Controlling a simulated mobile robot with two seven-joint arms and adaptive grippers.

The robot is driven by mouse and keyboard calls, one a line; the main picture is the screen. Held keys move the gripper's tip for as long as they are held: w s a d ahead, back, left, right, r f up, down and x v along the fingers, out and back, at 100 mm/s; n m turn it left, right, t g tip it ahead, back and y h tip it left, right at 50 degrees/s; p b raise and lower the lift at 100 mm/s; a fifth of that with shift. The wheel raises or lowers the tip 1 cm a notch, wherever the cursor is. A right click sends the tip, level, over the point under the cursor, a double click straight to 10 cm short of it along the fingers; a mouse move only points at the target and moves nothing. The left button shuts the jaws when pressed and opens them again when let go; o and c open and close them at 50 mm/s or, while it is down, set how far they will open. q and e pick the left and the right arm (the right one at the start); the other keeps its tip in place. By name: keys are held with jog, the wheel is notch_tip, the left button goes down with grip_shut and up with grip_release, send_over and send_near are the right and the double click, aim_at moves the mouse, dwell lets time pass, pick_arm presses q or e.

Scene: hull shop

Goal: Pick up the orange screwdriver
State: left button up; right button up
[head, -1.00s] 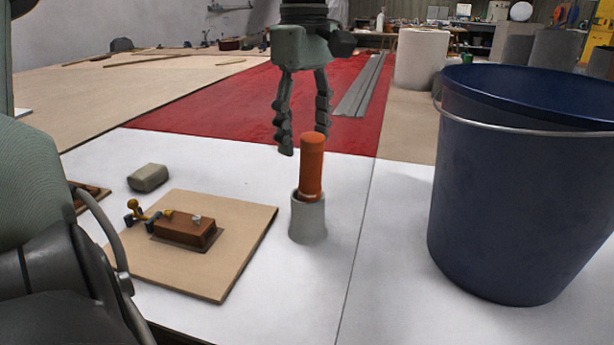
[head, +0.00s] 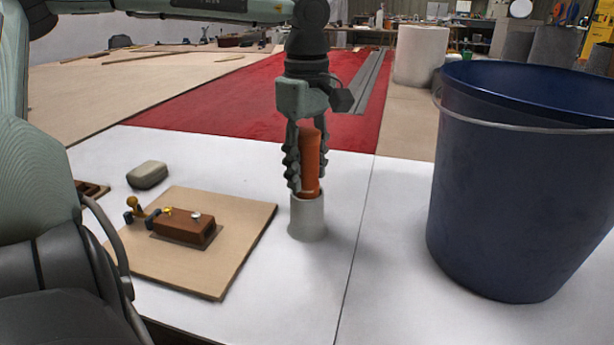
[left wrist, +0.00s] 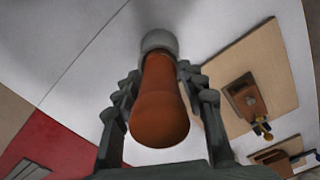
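The orange screwdriver (head: 309,165) stands upright, handle up, in a grey-white cup (head: 307,218) on the white tabletop. Its lower part is hidden inside the cup. My left gripper (head: 306,188) points down from above, with its fingers on either side of the handle. In the left wrist view the orange handle (left wrist: 158,112) lies between the two fingers (left wrist: 158,78), with narrow gaps at the fingertips, so the gripper looks open around it. My right gripper is not in view.
A large dark blue bucket (head: 520,210) with a wire handle stands to the right. A wooden board (head: 205,265) with a brown block plane (head: 183,228) lies to the left, with a grey-green block (head: 147,174) behind it. A red mat (head: 235,110) lies farther back.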

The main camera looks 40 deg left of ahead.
pick_arm(q)
jog(key=c, duration=0.7)
jog(key=shift+r, duration=0.1)
